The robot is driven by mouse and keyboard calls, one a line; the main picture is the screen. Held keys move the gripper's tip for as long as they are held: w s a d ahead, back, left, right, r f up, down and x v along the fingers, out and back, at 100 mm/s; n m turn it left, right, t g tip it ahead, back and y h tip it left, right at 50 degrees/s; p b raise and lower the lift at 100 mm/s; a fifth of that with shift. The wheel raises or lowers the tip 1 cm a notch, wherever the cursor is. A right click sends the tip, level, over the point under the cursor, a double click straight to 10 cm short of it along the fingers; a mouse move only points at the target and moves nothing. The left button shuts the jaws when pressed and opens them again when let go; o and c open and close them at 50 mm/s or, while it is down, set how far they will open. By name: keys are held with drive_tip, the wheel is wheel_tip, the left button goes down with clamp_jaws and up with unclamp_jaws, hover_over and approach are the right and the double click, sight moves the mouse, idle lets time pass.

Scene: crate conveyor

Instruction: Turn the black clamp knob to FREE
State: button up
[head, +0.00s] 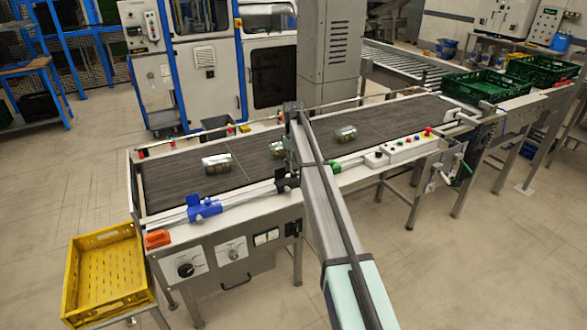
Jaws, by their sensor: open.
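A small black clamp (286,182) sits on the front guide rail of the conveyor, close to the left side of my arm. Its knob and any FREE marking are too small to read. My arm reaches from the bottom of the head view over the conveyor's front edge. My gripper (289,146) shows only as a dark part beside the arm, above the belt and a little beyond the clamp. It is open; the arm hides most of it, including the fingertips. I cannot tell whether it touches anything.
A blue clamp (204,210) and a green clamp (338,166) share the rail. Silver cans lie on the dark belt (190,188), at left (217,163) and right (346,133). A control box (408,149), yellow crate (72,285) and green crates (484,86) stand around. A front panel has a black dial (186,270).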

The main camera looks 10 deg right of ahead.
sight(293, 173)
drive_tip(key=shift+f+p, duration=0.45)
drive_tip(key=shift+f, duration=1.6)
clamp_jaws()
